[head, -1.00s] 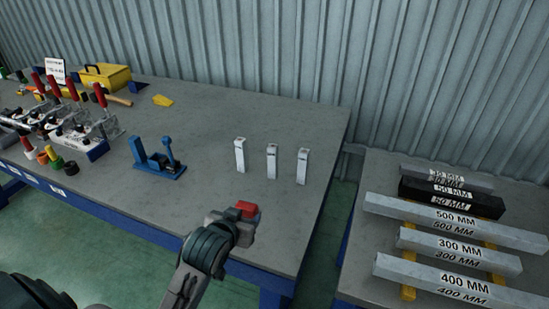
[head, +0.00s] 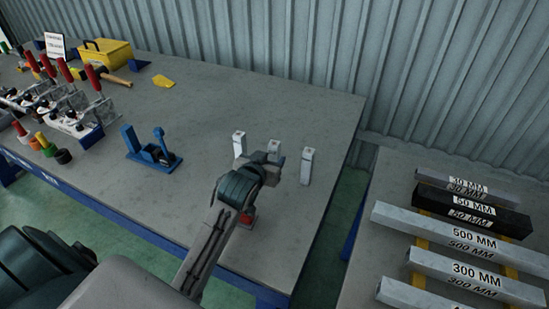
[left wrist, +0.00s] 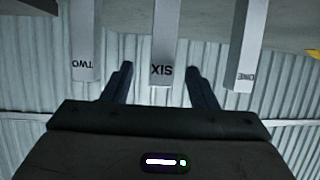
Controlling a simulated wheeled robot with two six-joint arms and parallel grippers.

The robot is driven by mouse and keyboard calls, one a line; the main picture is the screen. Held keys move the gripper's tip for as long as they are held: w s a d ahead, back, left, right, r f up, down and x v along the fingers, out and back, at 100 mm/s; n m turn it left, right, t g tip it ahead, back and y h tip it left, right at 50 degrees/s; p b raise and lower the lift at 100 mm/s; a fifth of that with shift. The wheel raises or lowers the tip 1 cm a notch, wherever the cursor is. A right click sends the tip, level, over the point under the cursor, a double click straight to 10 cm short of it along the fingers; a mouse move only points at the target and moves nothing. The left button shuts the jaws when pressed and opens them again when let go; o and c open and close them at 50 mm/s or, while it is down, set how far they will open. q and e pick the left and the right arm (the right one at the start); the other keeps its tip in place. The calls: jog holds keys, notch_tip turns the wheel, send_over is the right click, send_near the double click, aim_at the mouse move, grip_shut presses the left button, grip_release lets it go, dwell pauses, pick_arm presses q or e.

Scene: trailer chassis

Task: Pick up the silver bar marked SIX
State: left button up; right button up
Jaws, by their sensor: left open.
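The silver bar marked SIX (left wrist: 166,40) stands upright in the middle of three silver bars. In the left wrist view, which is upside down, its label faces the camera. Its top shows in the head view (head: 274,147), with its lower part hidden behind my left gripper. My left gripper (head: 260,164) is open, and in the left wrist view its fingers (left wrist: 160,72) appear on either side of the SIX bar. I cannot tell whether they touch it. My right gripper is not in view.
The bar marked TWO (head: 306,166) stands right of SIX, and the bar marked ONE (head: 239,143) stands left of it, both close by. A blue fixture (head: 150,148) stands further left. Labelled bars lie on the right-hand table (head: 395,180). A corrugated wall is behind.

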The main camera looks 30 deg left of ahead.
aim_at(272, 153)
pick_arm(q)
jog(key=shift+w+a+f, duration=0.1)
jog(key=shift+w, duration=0.3)
jog(key=p+x, duration=0.1)
jog(key=x, duration=0.3)
jog(key=shift+w+a, duration=0.1)
jog(key=shift+a, duration=0.05)
jog(key=shift+w+f, duration=0.1)
jog(key=shift+w, duration=0.2)
jog(key=shift+c, duration=0.4)
jog(key=c, duration=1.1)
jog(key=shift+o, duration=0.2)
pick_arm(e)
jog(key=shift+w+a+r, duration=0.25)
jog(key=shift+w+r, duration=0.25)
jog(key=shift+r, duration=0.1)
